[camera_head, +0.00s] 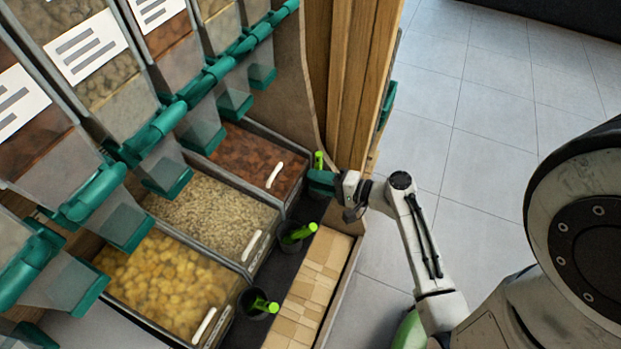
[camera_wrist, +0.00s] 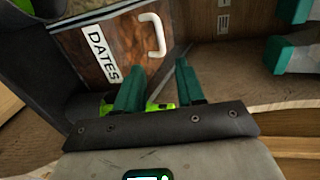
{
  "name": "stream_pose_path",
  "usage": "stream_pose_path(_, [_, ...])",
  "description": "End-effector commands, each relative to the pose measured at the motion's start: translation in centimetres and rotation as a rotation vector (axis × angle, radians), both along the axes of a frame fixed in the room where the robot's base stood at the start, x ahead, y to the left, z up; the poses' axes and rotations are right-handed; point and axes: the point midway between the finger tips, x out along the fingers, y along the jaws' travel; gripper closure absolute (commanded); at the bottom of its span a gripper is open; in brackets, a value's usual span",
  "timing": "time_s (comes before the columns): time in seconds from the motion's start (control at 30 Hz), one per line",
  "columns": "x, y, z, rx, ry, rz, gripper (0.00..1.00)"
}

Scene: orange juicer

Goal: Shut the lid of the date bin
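The date bin (camera_wrist: 112,50) shows in the wrist view, with a white "DATES" label, dark brown contents and a white handle (camera_wrist: 152,35). In the head view the bin of brown pieces (camera_head: 250,160) is the farthest of the front row, with its white handle (camera_head: 275,175) near its right edge. I cannot tell a separate lid or how far it is open. My gripper (camera_wrist: 160,80) has its two teal fingers apart with nothing held between them. In the head view my gripper (camera_head: 318,183) is just right of the bin, beside the wooden post.
Bins of grain (camera_head: 210,210) and yellow pieces (camera_head: 170,280) stand nearer in the row. Green-handled scoops (camera_head: 298,234) sit in dark cups along the front. Clear dispensers with teal spouts (camera_head: 203,130) hang above. A wooden post (camera_head: 350,80) stands behind my gripper; tiled floor (camera_head: 480,100) is clear to the right.

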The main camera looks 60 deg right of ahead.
Motion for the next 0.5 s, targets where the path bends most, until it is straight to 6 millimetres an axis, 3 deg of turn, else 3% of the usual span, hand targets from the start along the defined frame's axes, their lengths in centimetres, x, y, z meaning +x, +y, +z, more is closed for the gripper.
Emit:
stream_pose_path(0.2, [-0.1, 0.0, 0.0, 0.000, 0.000, 0.000, 0.62])
stream_pose_path(0.37, [0.8, 0.3, 0.3, -0.042, 0.017, 0.037, 0.76])
stream_pose_path(0.5, [3.7, 1.6, 1.1, -0.233, 0.109, 0.212, 0.90])
